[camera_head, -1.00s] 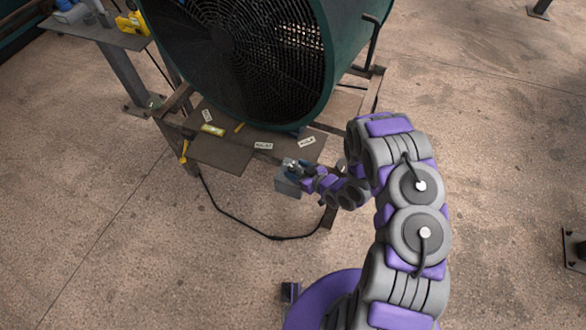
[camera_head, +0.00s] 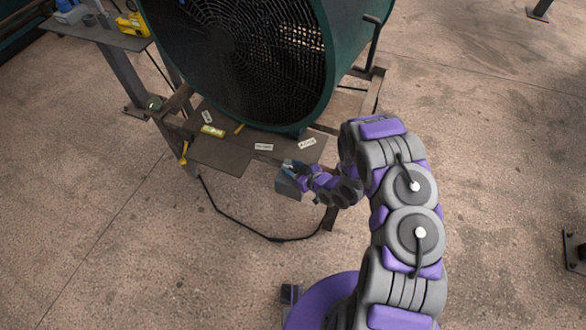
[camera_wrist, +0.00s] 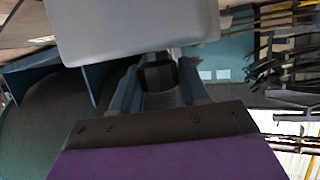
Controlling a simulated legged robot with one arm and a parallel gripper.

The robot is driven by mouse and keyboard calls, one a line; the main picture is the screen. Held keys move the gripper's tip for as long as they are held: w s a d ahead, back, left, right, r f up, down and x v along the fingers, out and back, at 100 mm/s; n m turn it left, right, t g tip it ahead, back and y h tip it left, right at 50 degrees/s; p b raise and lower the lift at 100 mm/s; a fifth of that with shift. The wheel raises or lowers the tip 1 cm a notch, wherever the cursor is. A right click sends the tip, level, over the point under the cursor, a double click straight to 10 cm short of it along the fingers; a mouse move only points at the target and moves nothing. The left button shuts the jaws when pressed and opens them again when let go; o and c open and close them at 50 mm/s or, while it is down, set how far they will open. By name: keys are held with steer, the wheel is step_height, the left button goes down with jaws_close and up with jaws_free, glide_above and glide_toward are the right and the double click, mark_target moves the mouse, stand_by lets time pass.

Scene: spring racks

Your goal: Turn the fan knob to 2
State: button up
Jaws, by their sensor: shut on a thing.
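The large fan (camera_head: 325,65) has a dark green drum and a black grille, and stands on a low metal stand in the head view. A small grey-blue control box (camera_head: 288,187) sits at the stand's front edge. The grey box also fills the top of the wrist view (camera_wrist: 130,30). My gripper (camera_head: 288,167) is at this box. In the wrist view its blue fingers (camera_wrist: 158,88) are shut on a dark knob (camera_wrist: 158,75), one on each side. The knob's pointer and number marks are hidden, so its setting cannot be read.
A black cable (camera_head: 240,228) loops over the floor below. A side table (camera_head: 115,38) with tools stands at the upper left. The floor in front is open.

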steer(key=shift+c, duration=0.9)
